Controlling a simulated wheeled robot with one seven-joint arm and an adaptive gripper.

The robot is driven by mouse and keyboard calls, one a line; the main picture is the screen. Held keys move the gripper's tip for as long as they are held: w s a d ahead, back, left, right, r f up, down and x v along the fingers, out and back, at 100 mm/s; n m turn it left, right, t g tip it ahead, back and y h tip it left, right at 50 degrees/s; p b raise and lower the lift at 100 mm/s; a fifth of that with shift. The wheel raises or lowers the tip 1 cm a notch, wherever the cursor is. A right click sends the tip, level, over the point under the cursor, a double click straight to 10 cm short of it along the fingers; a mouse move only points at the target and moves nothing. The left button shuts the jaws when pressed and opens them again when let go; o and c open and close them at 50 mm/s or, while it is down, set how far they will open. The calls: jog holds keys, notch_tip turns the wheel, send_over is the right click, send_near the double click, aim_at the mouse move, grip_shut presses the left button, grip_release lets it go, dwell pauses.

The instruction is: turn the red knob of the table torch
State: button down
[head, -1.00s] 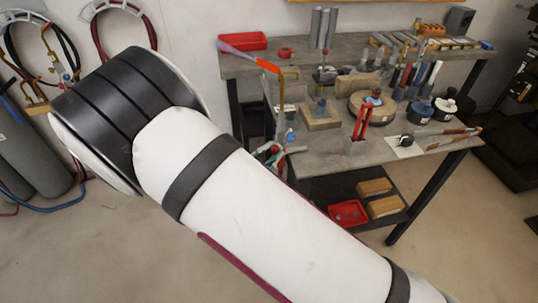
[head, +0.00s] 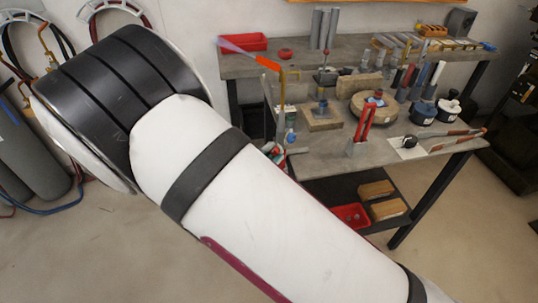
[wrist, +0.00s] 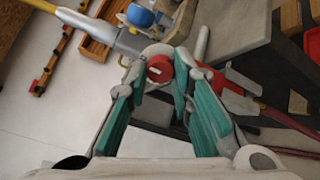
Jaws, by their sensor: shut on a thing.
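The table torch (head: 283,88) stands at the left edge of the workbench in the head view, with a yellow tube and an orange nozzle. A pale bluish-purple cone, like a flame, extends left from the nozzle. The red knob (wrist: 159,69) shows in the wrist view, on a grey valve body, with a pale mark on its face. My gripper (wrist: 163,75) has its teal-padded fingers on either side of the knob and is shut on it. In the head view the gripper is mostly hidden behind my arm and the knob cannot be made out clearly.
The grey workbench (head: 325,163) holds wooden blocks, a round wooden piece, dark pots (head: 422,113) and a red upright stand (head: 366,122) near the torch. A red tray (head: 242,42) lies behind it. The lower shelf holds a red bin (head: 351,216).

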jog(key=c, duration=1.4)
grip_release()
jog(key=v, duration=1.2)
jog(key=shift+f, duration=0.1)
